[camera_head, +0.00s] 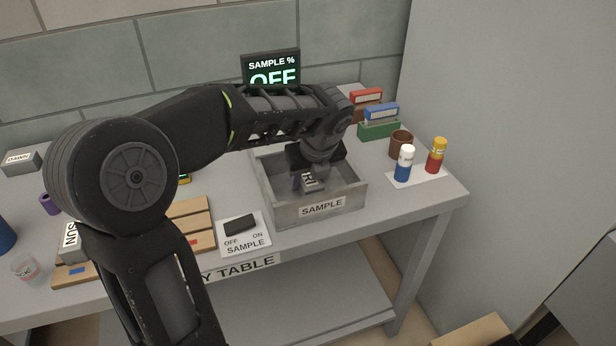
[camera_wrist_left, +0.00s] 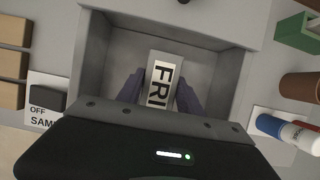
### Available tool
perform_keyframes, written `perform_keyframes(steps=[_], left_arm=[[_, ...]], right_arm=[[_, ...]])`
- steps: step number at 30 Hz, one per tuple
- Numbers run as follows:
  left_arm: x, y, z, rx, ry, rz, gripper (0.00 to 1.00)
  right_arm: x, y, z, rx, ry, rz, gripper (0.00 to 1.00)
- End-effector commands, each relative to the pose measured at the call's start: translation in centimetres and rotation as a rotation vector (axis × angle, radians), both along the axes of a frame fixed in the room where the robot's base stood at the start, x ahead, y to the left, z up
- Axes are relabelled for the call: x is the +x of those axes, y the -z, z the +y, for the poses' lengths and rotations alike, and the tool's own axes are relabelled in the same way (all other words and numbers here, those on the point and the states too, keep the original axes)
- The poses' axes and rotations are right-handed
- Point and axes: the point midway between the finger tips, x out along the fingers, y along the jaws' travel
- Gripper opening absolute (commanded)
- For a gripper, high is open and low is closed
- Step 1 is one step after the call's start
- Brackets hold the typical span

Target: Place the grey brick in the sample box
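The grey brick, lettered "FRI" on its pale face (camera_wrist_left: 163,80), is between the purple fingers of my left gripper (camera_wrist_left: 160,92), with a finger against each side. It also shows in the head view (camera_head: 312,181), slightly tilted and inside the walls of the open sample box. The sample box (camera_head: 340,207) is a grey tray at the table's front edge, labelled "SAMPLE". My left gripper comes down into it from above. I cannot tell whether the brick touches the box floor. My right gripper is not in view.
A switch plate (camera_head: 242,247) lies left of the box, beside wooden boards (camera_head: 192,214). Right of it stand a brown cup (camera_head: 401,144), a blue-and-white bottle (camera_head: 404,165) and a red-and-yellow bottle (camera_head: 436,156). The screen (camera_head: 271,66) behind reads "OFF".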

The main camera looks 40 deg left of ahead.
Motion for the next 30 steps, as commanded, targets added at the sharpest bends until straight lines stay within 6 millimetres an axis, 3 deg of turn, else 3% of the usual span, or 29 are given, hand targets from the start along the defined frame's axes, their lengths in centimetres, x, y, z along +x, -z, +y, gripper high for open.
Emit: perform_keyframes(steps=[6,17,23,30], left_arm=[[0.0,-0.1,0.0,-0.001,0.000,-0.001,0.62],[0.0,-0.5,0.0,0.000,0.001,-0.002,0.62],[-0.4,-2.8,-0.8,0.001,0.000,-0.004,0.62],[-1.5,-7.4,-2.3,0.000,0.001,-0.005,0.62]], right_arm=[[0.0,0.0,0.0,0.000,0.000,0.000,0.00],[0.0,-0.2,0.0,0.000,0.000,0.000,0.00],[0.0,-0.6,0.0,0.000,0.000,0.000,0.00],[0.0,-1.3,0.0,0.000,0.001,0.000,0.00]])
